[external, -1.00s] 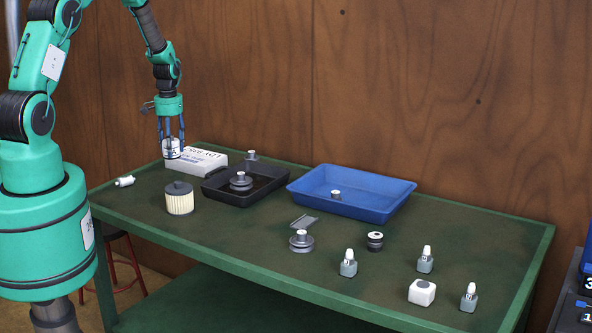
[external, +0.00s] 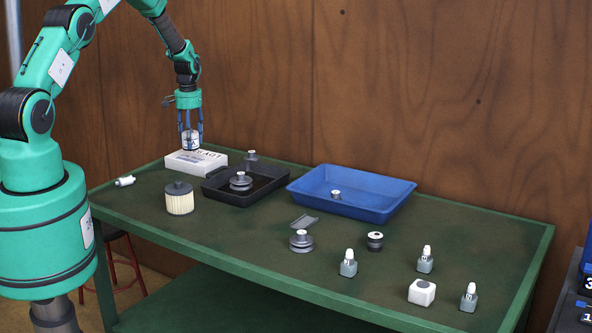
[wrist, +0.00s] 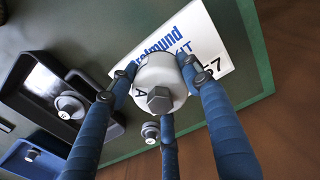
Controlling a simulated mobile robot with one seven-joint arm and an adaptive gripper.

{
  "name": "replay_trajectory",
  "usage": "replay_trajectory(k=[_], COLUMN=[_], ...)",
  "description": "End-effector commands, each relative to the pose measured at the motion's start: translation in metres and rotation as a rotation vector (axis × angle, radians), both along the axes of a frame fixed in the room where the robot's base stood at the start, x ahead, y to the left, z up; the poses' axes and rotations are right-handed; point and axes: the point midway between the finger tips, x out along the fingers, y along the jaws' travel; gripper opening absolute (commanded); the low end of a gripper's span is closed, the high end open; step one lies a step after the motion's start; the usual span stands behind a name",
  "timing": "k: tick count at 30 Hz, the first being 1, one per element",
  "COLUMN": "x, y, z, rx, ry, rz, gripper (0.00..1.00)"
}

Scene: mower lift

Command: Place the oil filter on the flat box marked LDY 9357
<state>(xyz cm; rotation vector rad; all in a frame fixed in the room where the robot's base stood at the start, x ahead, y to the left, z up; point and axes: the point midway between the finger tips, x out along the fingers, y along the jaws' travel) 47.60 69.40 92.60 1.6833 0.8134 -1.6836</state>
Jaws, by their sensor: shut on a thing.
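The oil filter (external: 191,141) is a white, labelled cylinder with a hex nut at its end, which shows in the wrist view (wrist: 159,98). My gripper (external: 190,136) is shut on it, with its blue fingers (wrist: 150,88) around its sides. The flat white box (external: 184,165) lies at the back left of the green table. In the wrist view the box (wrist: 205,40) shows blue and black print, partly hidden by the filter and fingers; "57" is readable. The filter is over the box, apparently upright; I cannot tell if it touches.
A black tray (external: 213,193) with a grey pulley stands right of the box. A blue tray (external: 350,208) is further right. Several bottles and parts are at the front right.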

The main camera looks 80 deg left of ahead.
Motion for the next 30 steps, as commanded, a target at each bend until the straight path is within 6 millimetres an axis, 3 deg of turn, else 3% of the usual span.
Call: replay_trajectory(k=[9,21,30], x=[0.016,0.017,0.016], y=[0.023,0.024,0.023], z=[-0.002,-0.003,-0.029], rx=[0.002,0.001,-0.002], ry=[-0.001,-0.001,0.001], rz=[0.000,0.000,0.000], gripper=[0.15,0.15,0.15])
